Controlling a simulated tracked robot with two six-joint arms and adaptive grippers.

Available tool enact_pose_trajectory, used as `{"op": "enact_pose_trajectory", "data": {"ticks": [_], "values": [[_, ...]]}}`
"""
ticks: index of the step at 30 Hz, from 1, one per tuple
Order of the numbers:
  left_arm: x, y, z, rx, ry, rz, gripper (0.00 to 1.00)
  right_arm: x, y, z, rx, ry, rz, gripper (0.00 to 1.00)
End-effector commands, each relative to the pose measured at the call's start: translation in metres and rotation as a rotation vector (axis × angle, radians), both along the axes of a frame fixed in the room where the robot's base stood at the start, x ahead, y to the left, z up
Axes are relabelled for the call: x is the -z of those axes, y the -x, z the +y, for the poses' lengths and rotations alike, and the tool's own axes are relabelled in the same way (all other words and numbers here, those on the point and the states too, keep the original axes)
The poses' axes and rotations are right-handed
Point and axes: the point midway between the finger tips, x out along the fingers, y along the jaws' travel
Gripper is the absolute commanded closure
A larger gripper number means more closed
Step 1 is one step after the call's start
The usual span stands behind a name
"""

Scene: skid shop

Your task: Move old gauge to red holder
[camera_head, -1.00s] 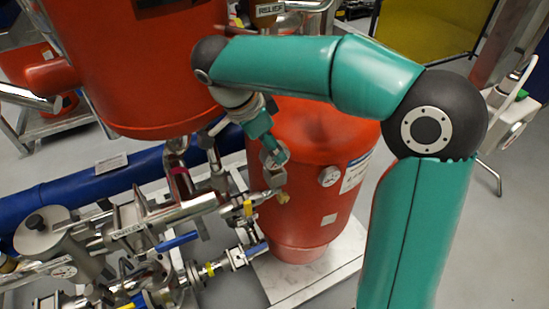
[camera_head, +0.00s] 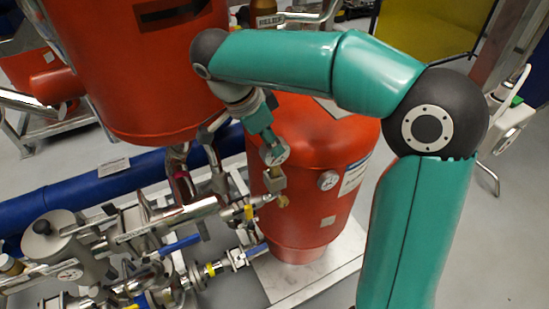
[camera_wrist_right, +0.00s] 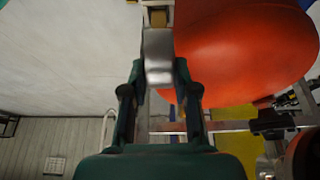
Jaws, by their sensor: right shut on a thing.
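My right gripper (camera_head: 262,128) hangs down in front of the red tank and is shut on a small round gauge (camera_head: 275,154) with a pale dial. A metal block sits below the dial, and a brass fitting (camera_head: 283,201) shows lower, by the end of a thin pipe. I cannot tell whether the gauge is apart from that fitting. In the right wrist view the fingers (camera_wrist_right: 159,88) close on the silver gauge body (camera_wrist_right: 158,52), with brass beyond it. I cannot make out a red holder for certain. My left gripper is out of view.
Another gauge (camera_head: 328,180) is on the red tank (camera_head: 322,140). A larger red vessel (camera_head: 150,75) stands to the left of my gripper. Steel pipes and blue-handled valves (camera_head: 180,244) crowd the lower left. Bare floor lies at the lower right.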

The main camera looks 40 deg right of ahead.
Motion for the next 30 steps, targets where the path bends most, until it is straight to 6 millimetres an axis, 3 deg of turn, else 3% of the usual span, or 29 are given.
{"op": "enact_pose_trajectory", "data": {"ticks": [15,30], "values": [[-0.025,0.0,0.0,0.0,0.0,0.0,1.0,-0.032,0.0,0.0,-0.001,0.0,-0.001,0.91],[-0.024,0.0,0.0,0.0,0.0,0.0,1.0,-0.029,-0.004,0.002,-0.025,0.0,-0.001,0.91]]}}
